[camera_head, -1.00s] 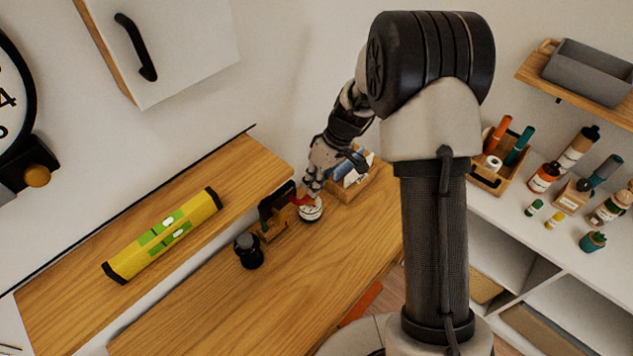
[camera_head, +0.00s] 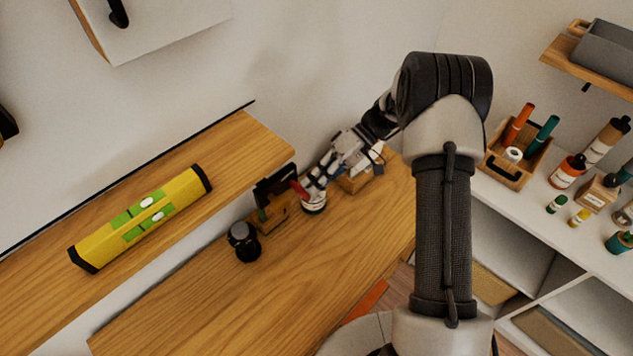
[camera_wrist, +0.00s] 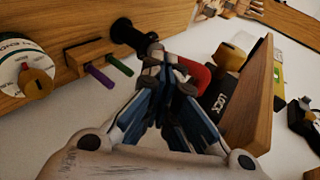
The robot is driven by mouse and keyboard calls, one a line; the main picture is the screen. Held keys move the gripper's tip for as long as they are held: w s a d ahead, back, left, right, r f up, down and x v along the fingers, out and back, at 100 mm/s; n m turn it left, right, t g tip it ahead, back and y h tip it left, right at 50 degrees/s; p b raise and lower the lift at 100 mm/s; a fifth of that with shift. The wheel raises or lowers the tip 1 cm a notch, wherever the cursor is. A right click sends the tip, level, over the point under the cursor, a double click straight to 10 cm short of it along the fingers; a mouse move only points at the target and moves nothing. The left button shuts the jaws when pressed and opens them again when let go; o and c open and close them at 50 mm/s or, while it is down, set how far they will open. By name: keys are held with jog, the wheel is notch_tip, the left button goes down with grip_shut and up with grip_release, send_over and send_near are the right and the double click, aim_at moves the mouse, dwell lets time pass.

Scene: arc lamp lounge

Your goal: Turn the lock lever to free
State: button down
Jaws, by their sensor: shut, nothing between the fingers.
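The lock lever is a red bar (camera_wrist: 195,73) in the wrist view, just right of my fingertips. I cannot tell whether they touch. Beside it is a black part lettered "LOCK" (camera_wrist: 222,98) next to a wooden board (camera_wrist: 252,105). In the head view the red lever (camera_head: 299,189) shows small at the wooden-and-black lock fixture (camera_head: 272,209) on the bench. My gripper (camera_wrist: 168,68) is shut and empty, its fingertips together by the lever. In the head view my gripper (camera_head: 308,187) reaches in from the right. It partly covers the lever, so its exact setting is unclear.
A black round knob piece (camera_head: 244,242) stands left of the fixture on the wooden bench (camera_head: 200,310). A round white-labelled container (camera_head: 314,204) is close below my gripper. The bench's front left is clear.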

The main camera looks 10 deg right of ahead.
jog(key=shift+a+r+g+y, duration=0.1)
jog(key=shift+r+g+y, duration=0.25)
jog(key=shift+y, duration=0.25)
dwell(0.3)
